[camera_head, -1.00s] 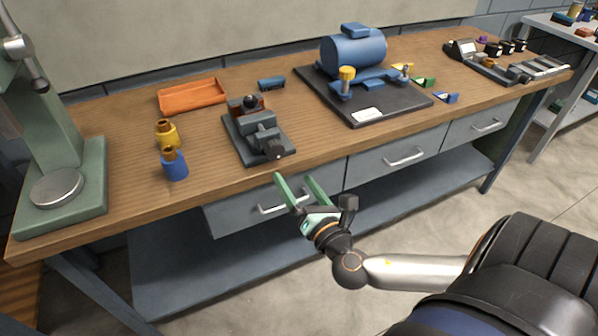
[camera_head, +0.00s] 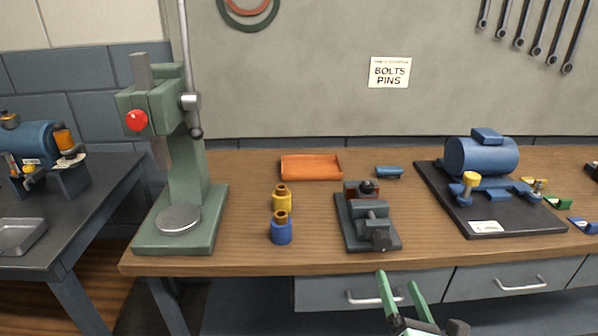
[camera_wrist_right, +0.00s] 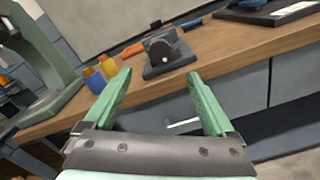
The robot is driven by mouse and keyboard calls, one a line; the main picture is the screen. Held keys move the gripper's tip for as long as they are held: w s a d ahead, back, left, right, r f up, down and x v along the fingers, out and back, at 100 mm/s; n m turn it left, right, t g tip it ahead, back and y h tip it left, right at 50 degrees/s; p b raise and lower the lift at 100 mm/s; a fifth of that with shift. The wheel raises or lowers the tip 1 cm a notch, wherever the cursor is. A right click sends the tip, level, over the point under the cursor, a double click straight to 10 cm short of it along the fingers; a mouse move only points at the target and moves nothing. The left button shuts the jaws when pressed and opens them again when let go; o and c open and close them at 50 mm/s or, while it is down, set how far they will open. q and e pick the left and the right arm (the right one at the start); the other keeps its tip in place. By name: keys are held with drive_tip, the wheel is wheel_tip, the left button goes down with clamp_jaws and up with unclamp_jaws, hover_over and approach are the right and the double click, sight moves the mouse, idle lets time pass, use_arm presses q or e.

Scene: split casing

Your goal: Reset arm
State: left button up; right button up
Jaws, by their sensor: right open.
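My right gripper (camera_head: 402,295) is in the head view at the bottom, in front of the bench's drawers. Its two green fingers are spread apart with nothing between them. In the right wrist view the open fingers (camera_wrist_right: 160,98) point toward the bench edge, below a grey vise (camera_wrist_right: 162,52). The same vise (camera_head: 368,222) sits on the wooden bench (camera_head: 310,262) in the head view, beyond the gripper and apart from it. My left gripper is in neither view.
A green press (camera_head: 180,180) stands at the bench's left end. Yellow (camera_head: 282,201) and blue (camera_head: 281,233) cylinders, an orange tray (camera_head: 310,168), a small blue part (camera_head: 389,172) and a blue motor (camera_head: 481,157) on a dark plate (camera_head: 500,220) are on the bench. Drawer handles (camera_head: 375,298) protrude below.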

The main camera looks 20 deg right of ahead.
drive_tip(key=s+a+f+m+g+y+p, duration=0.2)
drive_tip(key=s+a+f+m+g, duration=0.1)
drive_tip(key=f+m, duration=0.35)
drive_tip(key=s+a+f+m+g+y+p, duration=0.1)
drive_tip(key=s+a+f+m+g, duration=0.15)
drive_tip(key=f+m, duration=0.35)
drive_tip(key=s+a+f+m+g+y+p, duration=0.2)
drive_tip(key=s+a+f+m, duration=0.4)
drive_tip(key=m, duration=0.7)
drive_tip(key=s+a+y, duration=0.1)
drive_tip(key=s+a, duration=0.1)
drive_tip(key=shift+a+f+y, duration=0.25)
drive_tip(key=shift+a+y, duration=0.1)
drive_tip(key=shift+y, duration=0.05)
drive_tip(key=shift+g, duration=0.35)
drive_tip(key=shift+c, duration=0.3)
